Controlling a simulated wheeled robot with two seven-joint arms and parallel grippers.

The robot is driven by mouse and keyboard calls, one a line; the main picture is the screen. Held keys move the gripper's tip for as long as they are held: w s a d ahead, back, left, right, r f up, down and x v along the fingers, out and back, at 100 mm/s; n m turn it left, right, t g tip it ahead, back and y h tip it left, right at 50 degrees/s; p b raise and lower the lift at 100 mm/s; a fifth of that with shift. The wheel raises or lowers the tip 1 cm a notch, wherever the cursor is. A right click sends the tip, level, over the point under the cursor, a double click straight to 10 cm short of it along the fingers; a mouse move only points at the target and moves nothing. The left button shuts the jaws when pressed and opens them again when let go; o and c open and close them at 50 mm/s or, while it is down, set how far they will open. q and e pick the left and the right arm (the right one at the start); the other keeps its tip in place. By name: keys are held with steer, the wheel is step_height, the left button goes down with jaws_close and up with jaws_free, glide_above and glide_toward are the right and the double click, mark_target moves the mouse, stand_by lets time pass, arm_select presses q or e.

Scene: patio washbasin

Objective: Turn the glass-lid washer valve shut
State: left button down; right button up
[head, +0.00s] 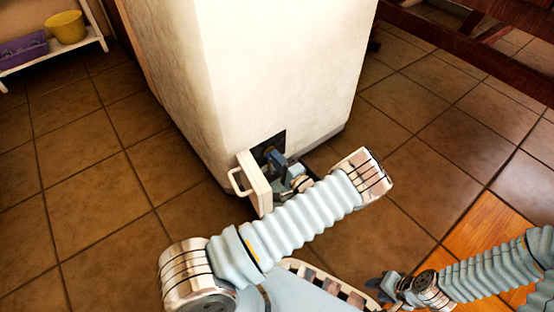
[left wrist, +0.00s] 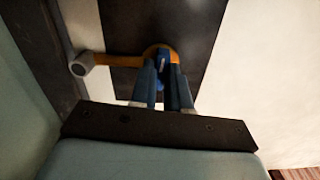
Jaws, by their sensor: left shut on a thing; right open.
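A white block-like body (head: 270,70) stands on the tiled floor, with a dark recess low on its near corner. My left gripper (head: 274,157) reaches into this recess. In the left wrist view, the left gripper (left wrist: 163,80) is shut on the blue valve handle (left wrist: 162,66). An orange-brown bar (left wrist: 118,61) runs left from the valve and has a pale grey round end. The fingers partly hide the handle. In the head view the valve itself is hard to make out. My right gripper (head: 377,290) is open and empty at the bottom, apart from the white body.
A small white door (head: 254,183) with a loop handle stands open left of the recess, close to my left gripper. Wooden beams (head: 480,45) are at upper right. A white shelf (head: 50,52) holds a yellow pot and purple basket. Tiled floor is clear at left.

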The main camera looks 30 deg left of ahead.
arm_select(q)
steer(key=shift+n, duration=0.6)
steer(key=shift+f, duration=0.1)
steer(key=c, duration=1.1)
jaws_free()
steer(key=p+v, duration=0.1)
steer(key=v, duration=1.3)
steer(key=shift+p, duration=0.35)
steer(key=shift+a, duration=0.1)
